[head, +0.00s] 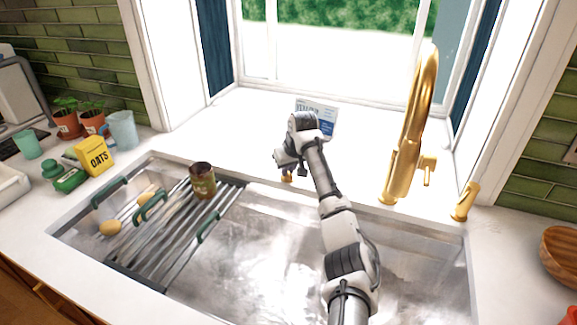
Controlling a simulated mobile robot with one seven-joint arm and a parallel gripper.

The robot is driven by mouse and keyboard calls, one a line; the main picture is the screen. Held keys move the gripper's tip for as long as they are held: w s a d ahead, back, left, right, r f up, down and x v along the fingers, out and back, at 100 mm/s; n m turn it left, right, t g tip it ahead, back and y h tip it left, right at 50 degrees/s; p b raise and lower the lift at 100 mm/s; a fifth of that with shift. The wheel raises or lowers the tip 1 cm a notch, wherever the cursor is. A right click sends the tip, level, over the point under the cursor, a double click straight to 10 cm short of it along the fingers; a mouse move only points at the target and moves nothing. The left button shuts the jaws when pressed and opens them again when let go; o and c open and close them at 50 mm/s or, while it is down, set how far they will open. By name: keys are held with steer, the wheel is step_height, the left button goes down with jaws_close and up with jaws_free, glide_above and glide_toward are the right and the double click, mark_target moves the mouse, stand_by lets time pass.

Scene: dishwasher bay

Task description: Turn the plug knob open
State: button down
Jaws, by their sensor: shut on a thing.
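The plug knob (287,178) is a small gold knob on the back rim of the sink, left of the gold faucet. My gripper (287,170) is directly over it, at the end of my arm reaching up from the front. The gripper is shut on the knob, and its fingers hide the knob's upper part. The sink basin (275,255) lies below and in front, with a shiny steel floor. How far the knob is turned cannot be seen.
The tall gold faucet (405,150) and a small gold fitting (465,202) stand to the right. A blue-and-white packet (328,122) stands behind my wrist. A roll-up rack (165,230) with a brown can (203,179) covers the left of the sink.

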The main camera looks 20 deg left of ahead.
steer(key=n, duration=0.2)
steer(key=n+g, duration=0.1)
steer(key=n, duration=0.1)
steer(key=shift+g+y, duration=0.3)
steer(key=shift+y, duration=0.1)
steer(key=shift+w+n+g, duration=0.1)
steer(key=shift+n+g, duration=0.6)
steer(key=shift+n, duration=1.4)
steer(key=c, duration=1.5)
jaws_free()
steer(key=shift+o, duration=0.2)
steer(key=b+v, duration=0.4)
steer(key=v, duration=0.9)
steer(key=shift+d+r, duration=0.3)
steer(key=shift+r, duration=0.05)
